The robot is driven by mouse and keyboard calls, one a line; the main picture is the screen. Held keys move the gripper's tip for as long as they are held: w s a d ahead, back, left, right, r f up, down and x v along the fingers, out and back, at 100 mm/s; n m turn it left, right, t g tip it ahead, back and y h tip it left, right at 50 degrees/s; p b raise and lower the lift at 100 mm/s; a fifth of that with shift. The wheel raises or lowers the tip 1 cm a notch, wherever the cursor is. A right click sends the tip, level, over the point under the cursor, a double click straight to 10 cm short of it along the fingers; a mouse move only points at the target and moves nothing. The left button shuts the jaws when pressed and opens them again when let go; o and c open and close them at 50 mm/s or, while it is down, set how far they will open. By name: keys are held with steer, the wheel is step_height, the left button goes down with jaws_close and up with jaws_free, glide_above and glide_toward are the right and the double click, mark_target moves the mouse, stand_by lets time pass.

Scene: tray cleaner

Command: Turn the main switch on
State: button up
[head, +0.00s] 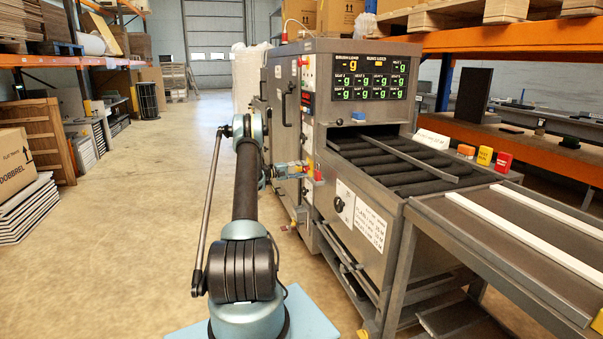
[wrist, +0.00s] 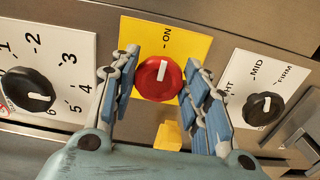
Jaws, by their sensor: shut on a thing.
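The main switch is a red round knob (wrist: 160,78) on a yellow plate (wrist: 188,48) marked ON at its top. A white line on the knob points up, roughly toward the word ON. My gripper (wrist: 161,62) has its blue-padded fingers on the left and right sides of the knob, shut on it. In the head view my gripper (head: 291,171) is at the side of the grey machine (head: 340,120), at the end of my outstretched arm. The knob is too small and covered to make out clearly there.
A black numbered dial (wrist: 28,90) lies left of the switch, and a black MID/FIRM dial (wrist: 262,109) lies right. A small yellow block (wrist: 168,136) shows below the plate. A roller bed (head: 405,165) and metal table (head: 500,235) stand right. Open floor (head: 130,220) lies left.

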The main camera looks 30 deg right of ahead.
steer(key=shift+f, duration=0.15)
steer(key=o, duration=1)
steer(key=v, duration=1.2)
